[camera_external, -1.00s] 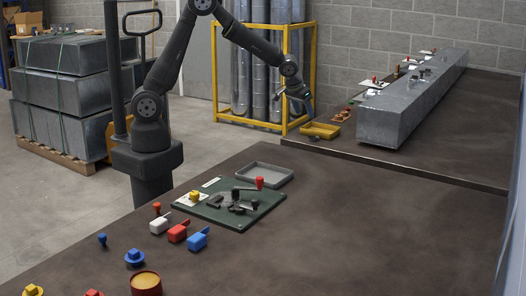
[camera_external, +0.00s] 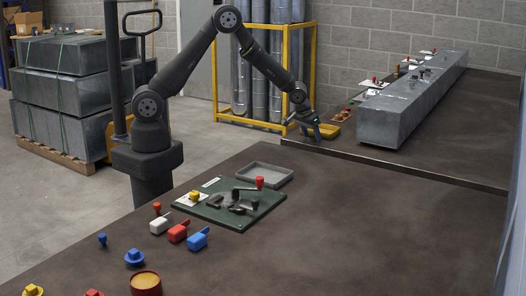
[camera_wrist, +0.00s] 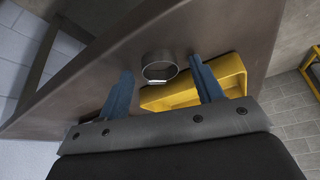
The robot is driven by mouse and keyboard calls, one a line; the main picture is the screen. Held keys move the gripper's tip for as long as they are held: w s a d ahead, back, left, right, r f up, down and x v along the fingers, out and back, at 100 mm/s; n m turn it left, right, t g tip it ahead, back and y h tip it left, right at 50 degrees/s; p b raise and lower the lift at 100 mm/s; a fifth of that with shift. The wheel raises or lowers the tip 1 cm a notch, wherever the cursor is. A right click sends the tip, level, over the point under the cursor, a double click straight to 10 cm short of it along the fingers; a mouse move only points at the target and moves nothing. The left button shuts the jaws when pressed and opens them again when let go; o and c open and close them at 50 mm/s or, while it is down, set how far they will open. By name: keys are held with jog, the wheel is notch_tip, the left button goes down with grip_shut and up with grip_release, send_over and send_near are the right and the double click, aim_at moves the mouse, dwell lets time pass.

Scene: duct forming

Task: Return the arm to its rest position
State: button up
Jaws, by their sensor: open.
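My gripper (camera_external: 321,129) is at the near left corner of the far table, low in front of the yellow tray. In the wrist view its two blue fingers (camera_wrist: 162,75) are spread apart with nothing clamped between them. A short metal ring (camera_wrist: 160,67) shows near the fingertips, between them in the picture. I cannot tell whether it touches the tray or a finger, and I cannot make it out in the external view. My arm is bent high at the elbow and reaches out to the right and down.
The yellow tray (camera_wrist: 223,77) lies just beyond the fingers, by the far table's edge. A long grey metal duct (camera_external: 400,112) lies on that table to the right. A yellow rack (camera_external: 284,88) with upright ducts stands behind. The near table's right part (camera_external: 390,230) is clear.

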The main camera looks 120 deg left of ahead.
jog(key=shift+r, duration=1.75)
